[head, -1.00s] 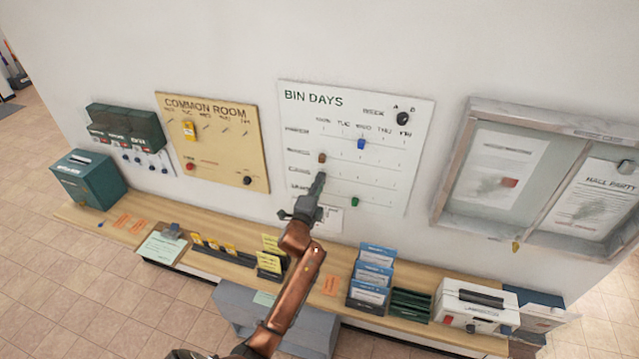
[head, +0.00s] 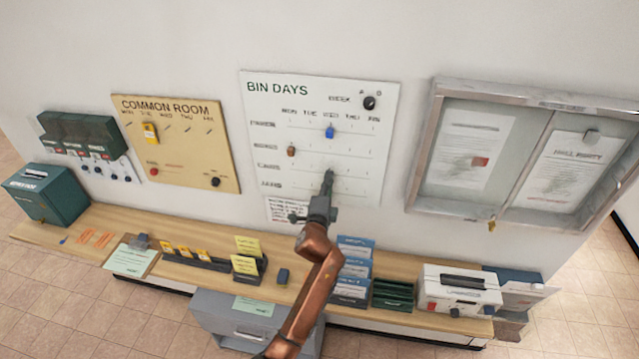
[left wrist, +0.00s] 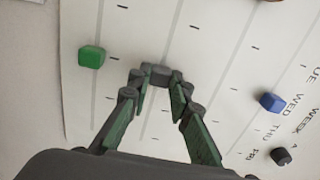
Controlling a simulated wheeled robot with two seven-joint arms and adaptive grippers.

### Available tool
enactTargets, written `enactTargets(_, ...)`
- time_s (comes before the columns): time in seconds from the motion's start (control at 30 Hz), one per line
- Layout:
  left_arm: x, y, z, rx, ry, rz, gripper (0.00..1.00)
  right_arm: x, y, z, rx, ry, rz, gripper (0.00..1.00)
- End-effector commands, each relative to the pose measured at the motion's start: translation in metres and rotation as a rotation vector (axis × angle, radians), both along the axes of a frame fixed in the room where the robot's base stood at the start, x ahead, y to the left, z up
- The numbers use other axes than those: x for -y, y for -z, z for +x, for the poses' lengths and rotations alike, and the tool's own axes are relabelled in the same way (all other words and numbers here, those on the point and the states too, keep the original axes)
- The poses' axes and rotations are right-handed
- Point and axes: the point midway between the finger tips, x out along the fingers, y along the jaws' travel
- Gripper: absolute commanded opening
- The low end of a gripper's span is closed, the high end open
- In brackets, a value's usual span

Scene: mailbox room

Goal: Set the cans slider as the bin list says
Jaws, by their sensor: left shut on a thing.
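The white BIN DAYS board (head: 262,140) hangs on the wall, with rows of sliders under day labels. My left gripper (head: 328,180) is at the cans row, shut on the grey cans slider (left wrist: 160,75). In the left wrist view this slider lines up with the blue slider (left wrist: 270,102) and the green slider (left wrist: 91,56), in the WED column. The blue slider (head: 329,132) is in the top row. The brown slider (head: 291,151) is near MON in the second row. The gripper hides the cans and green sliders in the head view. My right gripper is not in view.
A week knob (head: 370,102) is at the board's top right. A small note (head: 287,210) below the board is partly hidden and unreadable. The COMMON ROOM board (head: 205,150) is left, a glazed notice case (head: 424,150) right. The shelf (head: 215,255) below holds leaflets and boxes.

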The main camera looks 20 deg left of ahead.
Motion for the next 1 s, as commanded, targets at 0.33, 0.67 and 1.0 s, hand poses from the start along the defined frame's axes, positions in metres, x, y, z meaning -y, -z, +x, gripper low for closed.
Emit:
enactTargets(0.33, -0.003, 0.002, -0.001, -0.005, -0.004, -0.001, 0.29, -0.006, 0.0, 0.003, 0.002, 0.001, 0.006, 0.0)
enactTargets(0.67, -0.003, 0.001, -0.001, -0.001, -0.003, 0.0, 0.36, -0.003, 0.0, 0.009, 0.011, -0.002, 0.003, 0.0)
enactTargets(1.0, 0.0, 0.002, -0.041, -0.002, -0.003, -0.001, 0.36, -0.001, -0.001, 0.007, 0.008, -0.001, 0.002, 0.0)
